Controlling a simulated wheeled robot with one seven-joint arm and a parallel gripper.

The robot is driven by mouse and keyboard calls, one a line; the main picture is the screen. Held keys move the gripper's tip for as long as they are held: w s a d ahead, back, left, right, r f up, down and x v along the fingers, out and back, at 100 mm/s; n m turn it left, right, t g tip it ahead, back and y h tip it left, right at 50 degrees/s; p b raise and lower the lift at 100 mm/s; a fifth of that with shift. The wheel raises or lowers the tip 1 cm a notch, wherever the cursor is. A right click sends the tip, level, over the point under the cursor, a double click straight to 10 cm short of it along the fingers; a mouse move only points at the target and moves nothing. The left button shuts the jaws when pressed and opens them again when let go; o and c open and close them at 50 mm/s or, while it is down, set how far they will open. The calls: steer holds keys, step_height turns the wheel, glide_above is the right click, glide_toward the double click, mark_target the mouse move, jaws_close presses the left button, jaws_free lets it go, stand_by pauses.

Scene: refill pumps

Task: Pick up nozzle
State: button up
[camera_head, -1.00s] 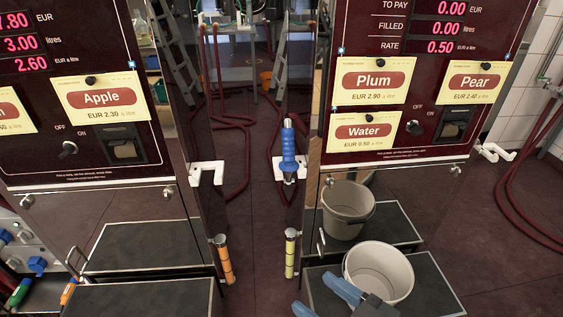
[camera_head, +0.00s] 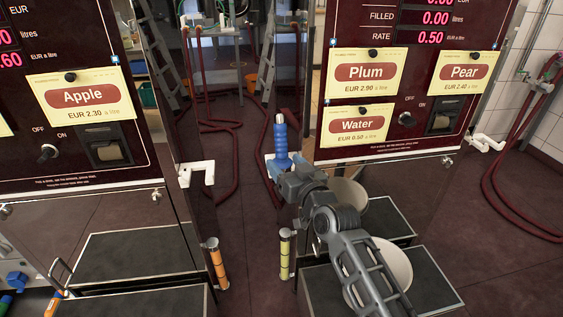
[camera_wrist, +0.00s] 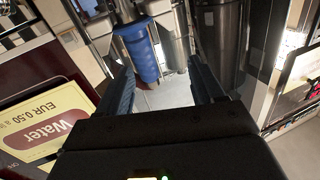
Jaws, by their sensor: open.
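The nozzle (camera_head: 281,143) has a blue grip and a metal tip that points up. My gripper (camera_head: 281,168) is at the nozzle's lower part in the head view. In the wrist view the blue nozzle grip (camera_wrist: 140,50) shows just beyond my open fingers (camera_wrist: 160,72), nearer the left finger. The fingers hold nothing. I cannot tell whether they touch the nozzle.
The Water label (camera_head: 357,125) and pump front (camera_head: 385,150) are close to the right of my arm. A grey bucket (camera_head: 350,195) and a pale bucket (camera_head: 392,275) are partly behind my arm. A white bracket (camera_head: 196,174) juts from the left pump. Red hoses (camera_head: 232,165) lie between the pumps.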

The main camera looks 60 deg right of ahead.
mark_target(279, 135)
steer(key=shift+h, duration=0.3)
steer(key=d, duration=0.1)
steer(key=w+d+r, duration=0.1)
steer(key=d, duration=0.2)
steer(key=shift+w+d+r, duration=0.15)
steer(key=shift+w+r, duration=0.05)
steer(key=shift+r, duration=0.2)
steer(key=shift+w+d, duration=0.2)
steer(key=p+x, duration=0.1)
steer(key=x, duration=0.6)
steer(key=shift+w+f, duration=0.1)
steer(key=shift+c, duration=0.3)
steer(key=c, duration=1)
steer(key=shift+c, duration=0.5)
